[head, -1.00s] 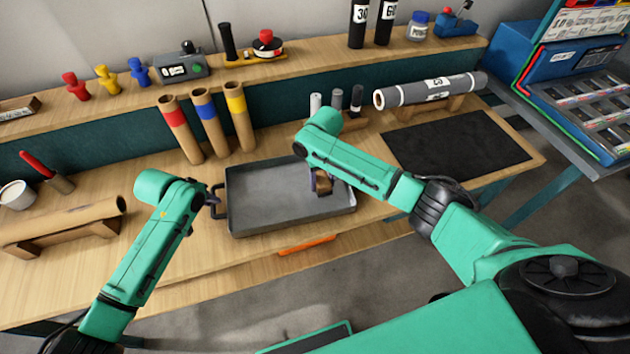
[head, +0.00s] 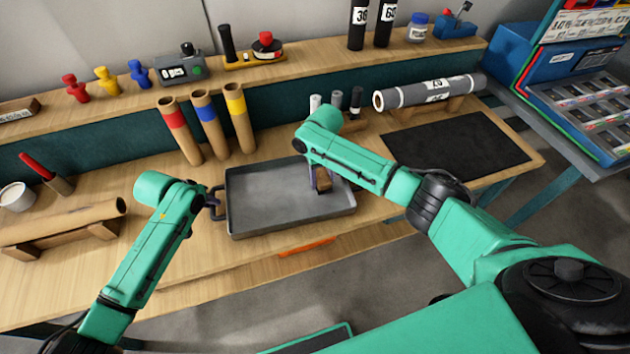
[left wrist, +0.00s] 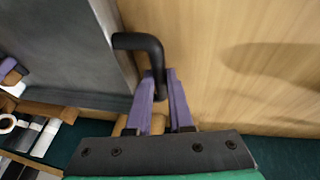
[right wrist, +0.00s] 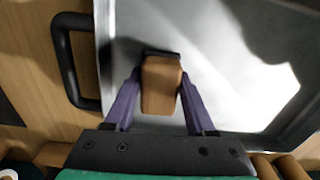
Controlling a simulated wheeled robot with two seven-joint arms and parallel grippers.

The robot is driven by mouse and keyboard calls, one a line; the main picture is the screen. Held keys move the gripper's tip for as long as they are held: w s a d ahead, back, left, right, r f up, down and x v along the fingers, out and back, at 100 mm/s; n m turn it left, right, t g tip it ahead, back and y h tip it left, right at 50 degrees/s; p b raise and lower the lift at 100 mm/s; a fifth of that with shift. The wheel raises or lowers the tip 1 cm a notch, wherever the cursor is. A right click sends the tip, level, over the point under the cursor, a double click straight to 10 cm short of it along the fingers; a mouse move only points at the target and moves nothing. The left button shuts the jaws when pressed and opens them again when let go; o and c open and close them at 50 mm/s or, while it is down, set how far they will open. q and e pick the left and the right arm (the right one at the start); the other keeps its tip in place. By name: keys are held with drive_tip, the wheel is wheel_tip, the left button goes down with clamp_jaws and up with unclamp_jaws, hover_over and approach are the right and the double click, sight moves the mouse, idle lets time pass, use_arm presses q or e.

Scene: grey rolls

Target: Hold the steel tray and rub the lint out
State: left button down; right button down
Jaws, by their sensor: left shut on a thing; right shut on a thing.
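The grey steel tray (head: 265,200) lies flat on the wooden bench. My left gripper (left wrist: 161,85) is shut on the black handle (left wrist: 140,41) at the tray's left end; it also shows in the head view (head: 211,200). My right gripper (right wrist: 158,88) is shut on a brown block (right wrist: 160,84) with a dark edge, its purple fingers on either side. In the head view the block (head: 323,185) is low in the tray's right part; whether it touches the floor, I cannot tell. I cannot make out any lint. My right arm hides the tray's upper right corner.
Tubes with red, blue and yellow bands (head: 208,120) stand behind the tray. A cardboard roll (head: 65,220) on a stand is left of my left arm. A grey roll (head: 430,91) and a dark mat (head: 458,145) are at right. An orange strip (head: 306,247) is at the front edge.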

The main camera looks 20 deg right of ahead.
drive_tip(key=shift+w+a, duration=0.1)
drive_tip(key=shift+a, duration=1.65)
wheel_tip(320, 180, up, 8)
drive_tip(key=shift+d+r, duration=0.1)
use_arm(q)
drive_tip(key=c, duration=0.7)
unclamp_jaws()
drive_tip(key=shift+c, duration=0.2)
